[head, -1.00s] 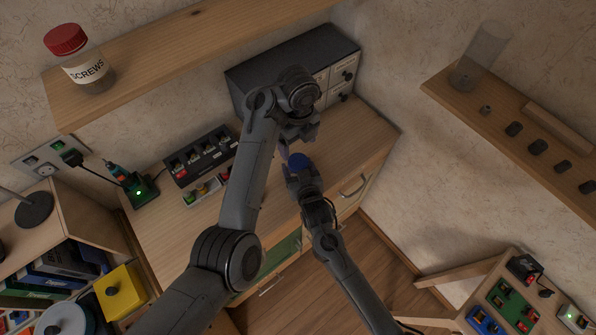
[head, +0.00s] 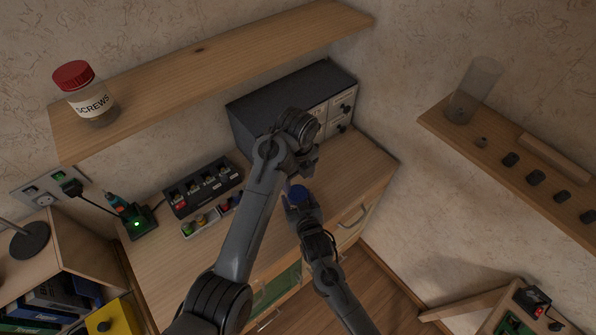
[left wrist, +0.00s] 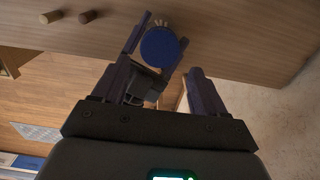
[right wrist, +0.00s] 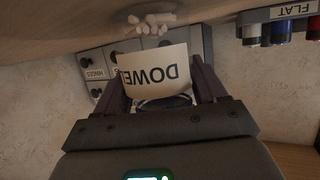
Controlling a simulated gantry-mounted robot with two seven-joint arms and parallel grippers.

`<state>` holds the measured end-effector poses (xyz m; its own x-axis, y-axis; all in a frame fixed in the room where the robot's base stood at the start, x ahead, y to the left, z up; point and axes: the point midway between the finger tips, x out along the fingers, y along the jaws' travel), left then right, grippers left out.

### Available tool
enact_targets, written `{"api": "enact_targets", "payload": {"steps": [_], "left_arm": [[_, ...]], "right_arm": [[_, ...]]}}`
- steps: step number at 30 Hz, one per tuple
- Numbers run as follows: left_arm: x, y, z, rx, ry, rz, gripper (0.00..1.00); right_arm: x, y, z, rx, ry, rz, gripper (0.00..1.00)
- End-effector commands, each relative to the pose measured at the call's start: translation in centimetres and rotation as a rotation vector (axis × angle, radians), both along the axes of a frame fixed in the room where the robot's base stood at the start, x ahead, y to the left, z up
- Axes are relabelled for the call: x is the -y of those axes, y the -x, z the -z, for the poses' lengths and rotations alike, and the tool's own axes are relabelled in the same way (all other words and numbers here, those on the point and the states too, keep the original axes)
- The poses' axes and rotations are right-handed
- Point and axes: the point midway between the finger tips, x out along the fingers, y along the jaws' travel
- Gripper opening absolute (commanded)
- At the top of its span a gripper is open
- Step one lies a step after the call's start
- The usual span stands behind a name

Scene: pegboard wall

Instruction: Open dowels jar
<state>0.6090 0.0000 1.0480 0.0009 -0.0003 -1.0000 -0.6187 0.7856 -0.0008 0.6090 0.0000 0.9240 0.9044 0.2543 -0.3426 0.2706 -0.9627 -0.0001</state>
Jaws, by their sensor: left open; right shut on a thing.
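The dowels jar has a blue lid (head: 300,193), which shows over my right gripper (head: 303,213) in the head view. In the right wrist view its pale label (right wrist: 157,72), reading DOWE, appears upside down between my fingers, with light dowels (right wrist: 152,24) beyond it. My right gripper is shut on the jar. My left gripper (head: 310,163) is open close to the lid. In the left wrist view the round blue lid (left wrist: 158,47) appears near the left finger's tip, in the gap; I cannot tell whether they touch. The jar's body is mostly hidden in the head view.
A grey drawer cabinet (head: 270,103) stands behind on the wooden worktop (head: 350,172). A red-lidded screws jar (head: 92,100) stands on the upper shelf (head: 205,62). The right wall shelf (head: 496,147) holds a clear cylinder (head: 470,92).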

Motion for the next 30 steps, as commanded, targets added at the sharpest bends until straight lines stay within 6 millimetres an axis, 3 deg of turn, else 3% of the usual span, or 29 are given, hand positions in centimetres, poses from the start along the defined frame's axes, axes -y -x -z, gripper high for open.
{"api": "enact_targets", "payload": {"steps": [9, 15, 27, 30], "left_arm": [[-0.1, 0.1, 4.3, -0.003, -0.002, 0.001, 0.72], [0.0, 0.1, 6.1, -0.002, -0.001, 0.0, 0.72], [0.0, 0.0, 6.7, -0.001, 0.0, 0.0, 0.72], [0.0, 0.0, 6.7, -0.001, 0.0, 0.0, 0.6]], "right_arm": [[0.0, 0.0, 0.0, -0.001, 0.0, 0.0, 0.0], [0.0, 0.0, 0.0, -0.001, 0.0, 0.0, 0.0], [0.0, 0.0, 0.1, -0.001, 0.0, 0.0, 0.0], [0.0, 0.0, 0.1, -0.001, 0.0, 0.0, 0.0]]}}
